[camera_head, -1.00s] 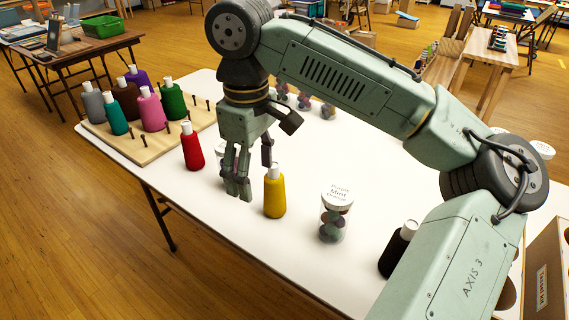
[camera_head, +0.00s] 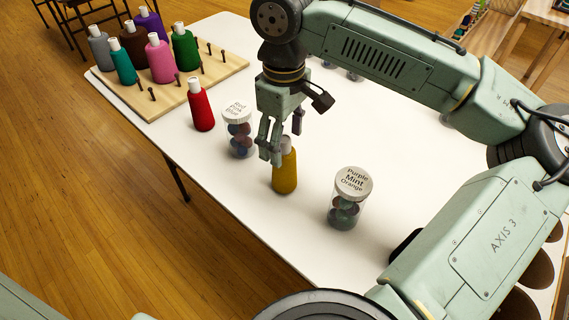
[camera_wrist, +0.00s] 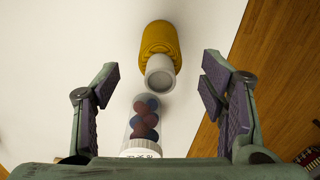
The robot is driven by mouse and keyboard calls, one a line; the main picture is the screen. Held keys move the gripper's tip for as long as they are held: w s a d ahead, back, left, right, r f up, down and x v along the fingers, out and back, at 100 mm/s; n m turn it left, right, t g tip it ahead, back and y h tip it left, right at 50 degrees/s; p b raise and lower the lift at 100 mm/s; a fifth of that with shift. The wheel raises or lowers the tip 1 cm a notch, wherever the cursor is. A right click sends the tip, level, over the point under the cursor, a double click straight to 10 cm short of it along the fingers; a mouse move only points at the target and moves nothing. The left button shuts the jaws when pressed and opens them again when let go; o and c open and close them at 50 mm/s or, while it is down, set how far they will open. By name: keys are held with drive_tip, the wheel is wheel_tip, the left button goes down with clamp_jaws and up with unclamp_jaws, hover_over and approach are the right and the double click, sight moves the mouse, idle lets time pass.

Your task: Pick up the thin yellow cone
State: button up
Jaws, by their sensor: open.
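The thin yellow cone (camera_head: 285,177) stands upright on the white table, its pale top partly hidden behind a finger in the head view. In the wrist view the yellow cone (camera_wrist: 160,40) lies ahead, its white tip facing me, between the lines of the two fingers. My gripper (camera_head: 283,138) is open and empty, close above the cone's top. Its purple-padded fingers show wide apart in the wrist view (camera_wrist: 160,75). I cannot tell whether a finger touches the cone.
A clear jar labelled Red Pink Blue (camera_head: 238,140) stands left of the cone, and a Purple Mint Orange jar (camera_head: 345,212) stands right. A red cone (camera_head: 200,108) is farther left. A pegged wooden board (camera_head: 140,98) holds several cones. The table's front edge is near.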

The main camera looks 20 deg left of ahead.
sight(284, 152)
drive_tip(key=shift+f, duration=2)
drive_tip(key=shift+c, duration=0.4)
drive_tip(key=c, duration=1.2)
